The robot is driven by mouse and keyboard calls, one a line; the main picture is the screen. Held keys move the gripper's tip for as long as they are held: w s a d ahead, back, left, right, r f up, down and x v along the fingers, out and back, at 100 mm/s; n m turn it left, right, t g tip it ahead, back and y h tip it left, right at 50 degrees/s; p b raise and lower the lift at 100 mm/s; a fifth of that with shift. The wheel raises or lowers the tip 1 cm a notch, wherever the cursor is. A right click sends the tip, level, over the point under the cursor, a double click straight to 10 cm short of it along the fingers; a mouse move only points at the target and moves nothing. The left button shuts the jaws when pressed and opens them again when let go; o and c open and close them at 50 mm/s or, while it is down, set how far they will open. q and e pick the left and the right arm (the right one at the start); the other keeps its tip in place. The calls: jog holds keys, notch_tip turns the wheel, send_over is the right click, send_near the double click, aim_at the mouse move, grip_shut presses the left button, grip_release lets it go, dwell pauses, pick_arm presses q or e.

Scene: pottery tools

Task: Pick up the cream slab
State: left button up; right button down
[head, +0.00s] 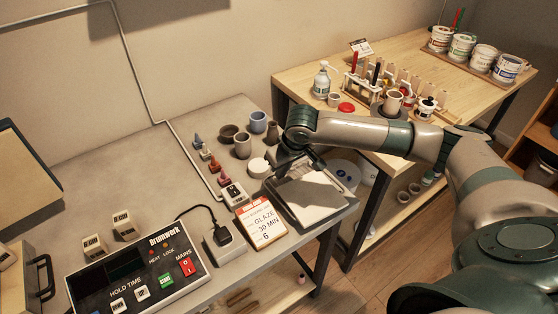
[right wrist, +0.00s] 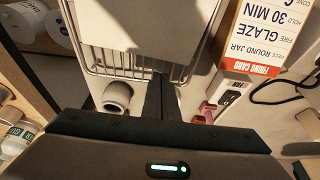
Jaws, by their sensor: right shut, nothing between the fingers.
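The cream slab (head: 314,196) lies flat at the front right corner of the grey bench. In the right wrist view the pale slab (right wrist: 140,30) fills the top middle, with a wire rack (right wrist: 105,70) along its near edge. My right gripper (head: 284,172) is at the slab's back left side, and the arm hides part of that area. In the right wrist view its dark fingertips (right wrist: 161,82) are together and empty, just over the rack's edge. My left gripper is not in view.
A glaze card (head: 261,222) and a black plug on a box (head: 225,240) stand left of the slab. Several pots, including a blue-grey cup (head: 258,122), and small coloured bottles stand behind. A control panel (head: 138,275) is at front left. A wooden table (head: 400,60) stands at right.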

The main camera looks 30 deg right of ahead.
aim_at(287, 183)
jog(key=shift+s+p, duration=0.3)
jog(key=shift+s, duration=0.75)
jog(key=shift+d, duration=0.1)
jog(key=shift+s+r+p, duration=0.15)
jog(key=shift+s+p, duration=0.3)
jog(key=shift+p, duration=0.25)
jog(key=shift+s+p, duration=0.45)
jog(key=shift+s, duration=0.1)
jog(key=shift+w, duration=0.15)
